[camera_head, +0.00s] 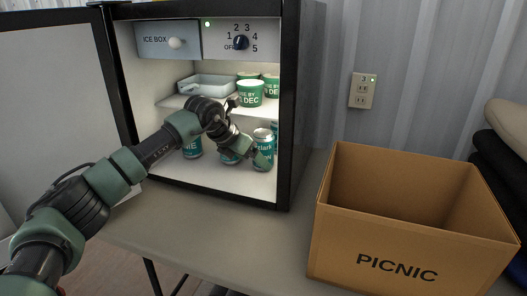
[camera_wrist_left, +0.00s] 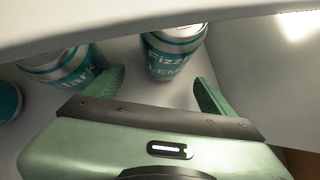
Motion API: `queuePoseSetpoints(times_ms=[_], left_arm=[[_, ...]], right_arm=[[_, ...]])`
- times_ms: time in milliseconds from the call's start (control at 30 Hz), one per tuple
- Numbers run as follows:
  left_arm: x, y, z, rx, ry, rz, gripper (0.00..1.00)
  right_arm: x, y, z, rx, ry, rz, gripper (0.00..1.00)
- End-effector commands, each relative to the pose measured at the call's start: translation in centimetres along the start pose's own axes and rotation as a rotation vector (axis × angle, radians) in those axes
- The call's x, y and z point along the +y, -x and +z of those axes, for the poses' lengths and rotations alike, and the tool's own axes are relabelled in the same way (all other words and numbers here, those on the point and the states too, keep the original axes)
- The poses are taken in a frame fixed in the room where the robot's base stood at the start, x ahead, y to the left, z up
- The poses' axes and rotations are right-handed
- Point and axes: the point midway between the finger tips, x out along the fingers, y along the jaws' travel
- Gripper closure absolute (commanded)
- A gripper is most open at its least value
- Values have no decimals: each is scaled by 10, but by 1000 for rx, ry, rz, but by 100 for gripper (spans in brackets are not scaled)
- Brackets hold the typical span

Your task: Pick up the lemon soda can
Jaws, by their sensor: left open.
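The lemon soda can (camera_wrist_left: 172,52), teal with a silver top and the words "Fizz" and "LEM", stands upright in the left wrist view. It is ahead of my left gripper (camera_wrist_left: 157,78), between the lines of its two open green fingers, with nothing gripped. In the head view my left gripper (camera_head: 262,159) reaches into the open fridge at the lower cans, partly covering them. I cannot tell for sure which of those is the lemon one. My right gripper is not in view.
Other teal cans stand close by: one reading "lark" (camera_wrist_left: 68,68) left of the lemon can, and one at the left (camera_head: 192,148) in the head view. The fridge shelf (camera_head: 172,101) above holds a tray and green tubs. A PICNIC box (camera_head: 398,267) stands right.

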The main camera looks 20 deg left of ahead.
Motion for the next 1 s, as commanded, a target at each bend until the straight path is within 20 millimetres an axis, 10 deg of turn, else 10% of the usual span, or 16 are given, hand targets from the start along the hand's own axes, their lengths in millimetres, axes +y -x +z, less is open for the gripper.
queuePoseSetpoints(times_ms=[767,1000], left_arm=[[-1,-40,35,0,-1,-1,15],[-1,-40,35,0,0,-1,74]], right_arm=[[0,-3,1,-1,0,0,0],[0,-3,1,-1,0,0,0]])
